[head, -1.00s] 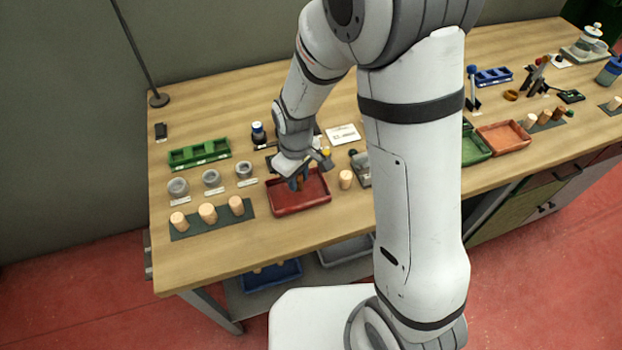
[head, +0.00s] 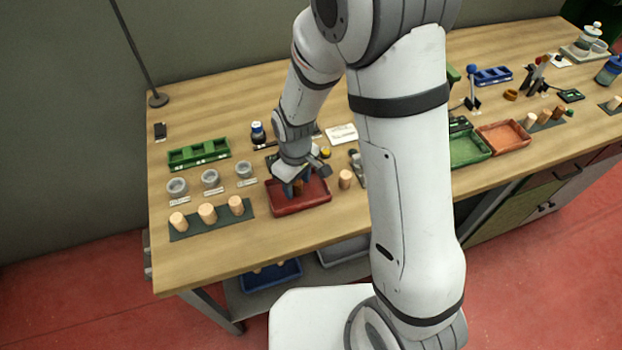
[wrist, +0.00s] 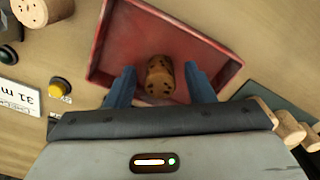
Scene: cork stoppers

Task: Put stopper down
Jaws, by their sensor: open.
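A brown, dark-speckled cork stopper (wrist: 160,78) lies in the red tray (wrist: 105,60), which shows in the head view (head: 305,207) too. My gripper (wrist: 159,70) is open. Its two blue fingers stand on either side of the stopper, with a visible gap at each side. In the head view my gripper (head: 296,188) reaches down into the tray and partly hides the stopper. The height of the fingertips above the tray floor is hard to tell.
A pale stopper (head: 345,179) stands right of the tray. Several pale stoppers (head: 207,213) stand on a dark mat to the left, with grey rings (head: 210,178) behind them. A green holder (head: 199,153) lies behind. Bare wood is free along the front edge.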

